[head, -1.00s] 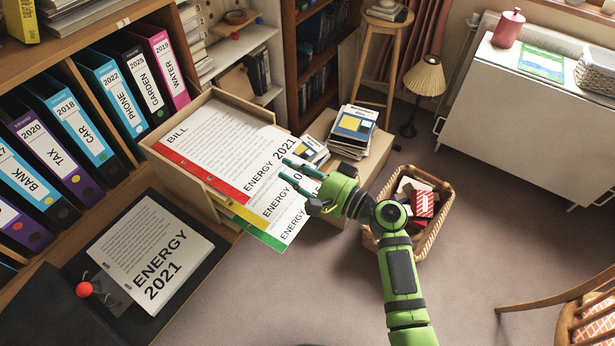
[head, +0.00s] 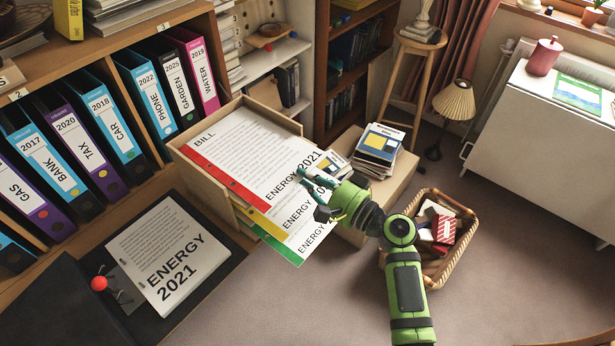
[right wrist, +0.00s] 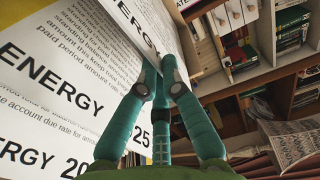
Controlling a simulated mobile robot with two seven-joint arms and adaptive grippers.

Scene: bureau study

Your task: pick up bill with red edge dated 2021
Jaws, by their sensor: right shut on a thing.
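The bill with a red edge (head: 250,150) is the top sheet in the open wooden box. It reads BILL and ENERGY 2021. My right gripper (head: 311,178) is shut on its right-hand edge, near the printed year. In the right wrist view the fingertips (right wrist: 160,72) meet at the edge of the bill (right wrist: 128,22). A yellow-edged bill (head: 297,214) and a green-edged bill (head: 306,240) stick out under it; their years are partly covered. My left gripper is not in view.
An open binder (head: 172,247) with ENERGY 2021 lies left of the wooden box (head: 212,186). Upright binders (head: 75,147) fill the shelf behind. A cardboard box (head: 398,182) with magazines (head: 379,146) and a wicker basket (head: 466,250) stand right. Floor in front is free.

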